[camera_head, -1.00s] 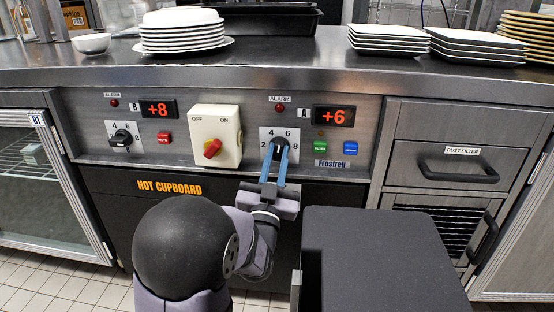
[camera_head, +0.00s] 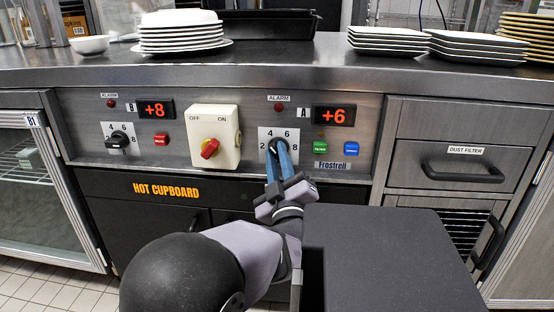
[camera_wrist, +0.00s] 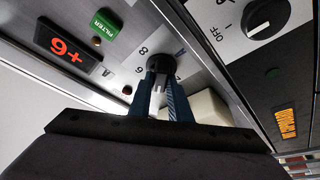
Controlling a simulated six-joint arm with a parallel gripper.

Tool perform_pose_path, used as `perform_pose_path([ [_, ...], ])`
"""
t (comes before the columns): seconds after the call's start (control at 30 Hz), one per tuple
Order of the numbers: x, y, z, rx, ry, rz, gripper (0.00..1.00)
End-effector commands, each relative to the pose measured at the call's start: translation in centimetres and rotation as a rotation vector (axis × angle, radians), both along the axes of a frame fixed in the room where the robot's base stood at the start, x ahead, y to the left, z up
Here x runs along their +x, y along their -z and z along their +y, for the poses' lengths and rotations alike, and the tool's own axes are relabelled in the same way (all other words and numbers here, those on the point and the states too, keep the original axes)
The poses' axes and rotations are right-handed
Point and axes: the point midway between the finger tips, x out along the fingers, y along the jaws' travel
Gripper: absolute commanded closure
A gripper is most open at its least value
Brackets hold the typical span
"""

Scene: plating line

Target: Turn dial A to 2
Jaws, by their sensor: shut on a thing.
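Dial A (camera_head: 274,144) is a black knob on a white plate marked 2, 4, 6 and 8, below the red display (camera_head: 333,115) that reads +6. My gripper (camera_head: 279,158) reaches up from below with its blue fingers shut on the dial. In the wrist view, the fingers (camera_wrist: 163,82) meet at the dial's dark knob (camera_wrist: 161,64), and the display (camera_wrist: 67,50) appears upside down. The fingers cover much of the knob, so I cannot tell exactly where its pointer stands.
Left of dial A is a cream switch box (camera_head: 228,128) with a red and yellow rotary switch. Farther left is dial B (camera_head: 118,140) under a display (camera_head: 155,109) reading +8. Green (camera_head: 320,147) and blue (camera_head: 352,150) buttons sit close right of dial A.

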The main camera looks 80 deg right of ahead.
Motion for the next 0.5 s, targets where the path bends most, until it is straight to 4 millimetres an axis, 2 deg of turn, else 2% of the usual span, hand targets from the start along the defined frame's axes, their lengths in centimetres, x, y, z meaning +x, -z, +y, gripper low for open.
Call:
perform_pose_path([
  [0.2, -0.07, -0.03, 0.00, 0.000, 0.001, 0.073, 1.00],
  [0.5, -0.04, -0.05, -0.01, 0.001, 0.001, 0.094, 1.00],
])
